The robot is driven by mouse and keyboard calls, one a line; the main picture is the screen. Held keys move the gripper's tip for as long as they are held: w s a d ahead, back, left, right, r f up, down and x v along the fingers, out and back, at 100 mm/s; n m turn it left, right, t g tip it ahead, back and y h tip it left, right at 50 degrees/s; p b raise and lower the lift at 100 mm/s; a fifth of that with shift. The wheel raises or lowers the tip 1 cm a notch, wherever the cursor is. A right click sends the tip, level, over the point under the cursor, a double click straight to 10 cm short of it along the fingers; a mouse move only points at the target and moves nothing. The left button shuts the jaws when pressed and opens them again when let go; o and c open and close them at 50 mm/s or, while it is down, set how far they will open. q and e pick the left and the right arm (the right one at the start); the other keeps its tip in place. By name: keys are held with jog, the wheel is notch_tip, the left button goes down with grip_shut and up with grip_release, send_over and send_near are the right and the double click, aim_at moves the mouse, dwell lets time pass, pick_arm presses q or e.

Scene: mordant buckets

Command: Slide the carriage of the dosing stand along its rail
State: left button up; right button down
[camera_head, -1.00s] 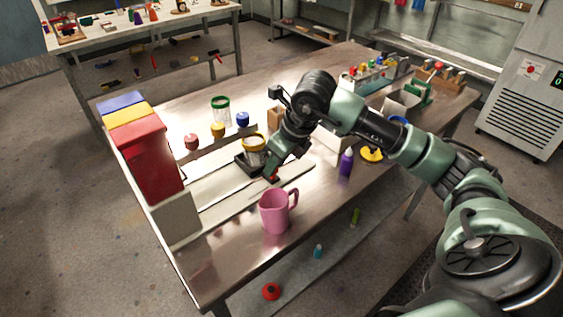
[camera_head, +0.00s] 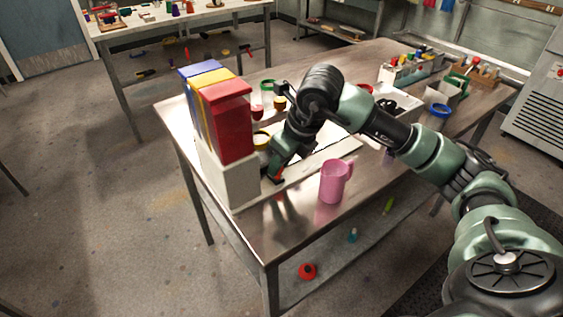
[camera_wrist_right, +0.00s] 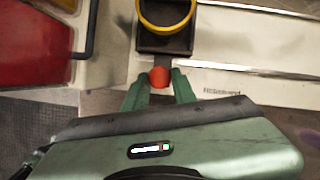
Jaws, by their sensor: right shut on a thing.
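The dosing stand has red (camera_head: 228,125), yellow (camera_head: 211,75) and blue (camera_head: 192,69) containers above a pale base (camera_head: 235,178) and a light flat rail (camera_head: 325,152). The black carriage (camera_wrist_right: 148,43) carries a yellow-rimmed jar (camera_head: 261,138), now close beside the red container. My right gripper (camera_head: 278,176) is shut on the carriage's red knob (camera_wrist_right: 159,76), which shows between its fingertips in the wrist view. My arm hides much of the carriage and rail in the head view. My left gripper is not in view.
A pink mug (camera_head: 335,182) stands near the table's front edge, right of my gripper. Small jars, including a green-rimmed one (camera_head: 267,92), stand behind the rail. A blue ring-shaped thing (camera_head: 438,110) and racks (camera_head: 405,68) are farther right. The front left table corner is clear.

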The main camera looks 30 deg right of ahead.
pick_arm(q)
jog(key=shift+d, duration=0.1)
pick_arm(e)
jog(key=shift+a, duration=0.2)
jog(key=c, duration=1.3)
grip_release()
jog(key=shift+o, duration=0.8)
jog(key=shift+r, duration=0.1)
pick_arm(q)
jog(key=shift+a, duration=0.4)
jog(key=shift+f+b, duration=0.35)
pick_arm(e)
jog(key=a+v, duration=0.1)
jog(key=v, duration=0.6)
jog(key=shift+s+d+r, duration=0.2)
jog(key=shift+d+r, duration=0.15)
jog(key=shift+d, duration=0.15)
